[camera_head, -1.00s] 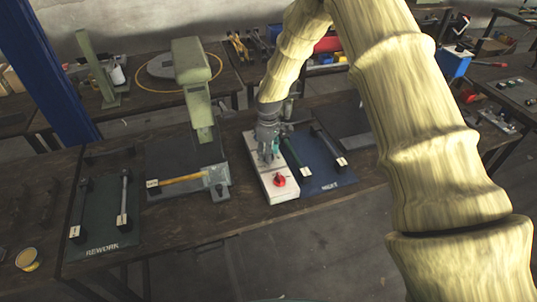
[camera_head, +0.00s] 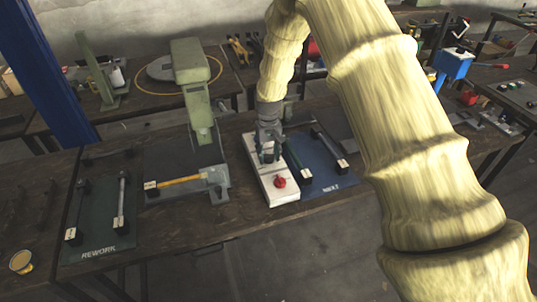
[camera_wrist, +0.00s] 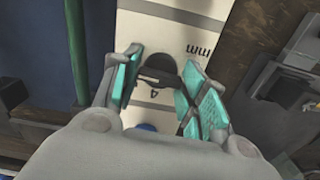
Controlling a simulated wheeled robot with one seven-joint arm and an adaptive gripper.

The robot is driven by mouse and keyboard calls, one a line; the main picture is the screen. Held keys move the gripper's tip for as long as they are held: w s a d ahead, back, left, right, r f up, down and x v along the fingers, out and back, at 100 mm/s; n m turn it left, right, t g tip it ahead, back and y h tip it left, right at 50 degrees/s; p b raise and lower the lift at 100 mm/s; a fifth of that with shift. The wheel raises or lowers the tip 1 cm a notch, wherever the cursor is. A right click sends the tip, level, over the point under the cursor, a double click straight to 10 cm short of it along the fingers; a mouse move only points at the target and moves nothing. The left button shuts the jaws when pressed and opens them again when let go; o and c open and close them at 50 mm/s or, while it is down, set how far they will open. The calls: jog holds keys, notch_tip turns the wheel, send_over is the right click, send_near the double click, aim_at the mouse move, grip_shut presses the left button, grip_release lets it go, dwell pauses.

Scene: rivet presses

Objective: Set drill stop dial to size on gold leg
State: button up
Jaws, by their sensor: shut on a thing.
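A long white dial box (camera_head: 290,196) lies on the bench with a red knob (camera_head: 280,182) at its near end. My gripper (camera_head: 269,150) points down over its far part. In the wrist view my gripper (camera_wrist: 162,88) has its teal pads on either side of a dark round knob (camera_wrist: 164,70) and is shut on it. The white face (camera_wrist: 195,18) carries a printed "4" and "mm"; the knob's exact setting is not clear. The gold leg (camera_head: 185,180) lies across the press fixture, with a white tag (camera_head: 151,186) at its left end, too small to read.
The green press (camera_head: 190,65) stands behind the gold leg. A dark REWORK mat (camera_head: 100,232) with rods lies left, and a blue NEXT mat (camera_head: 325,177) with rods lies right of the dial box. Bare bench (camera_head: 170,217) shows in front.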

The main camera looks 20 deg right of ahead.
jog(key=shift+m, duration=0.7)
jog(key=o, duration=1)
notch_tip(320, 180, up, 12)
dwell(0.4)
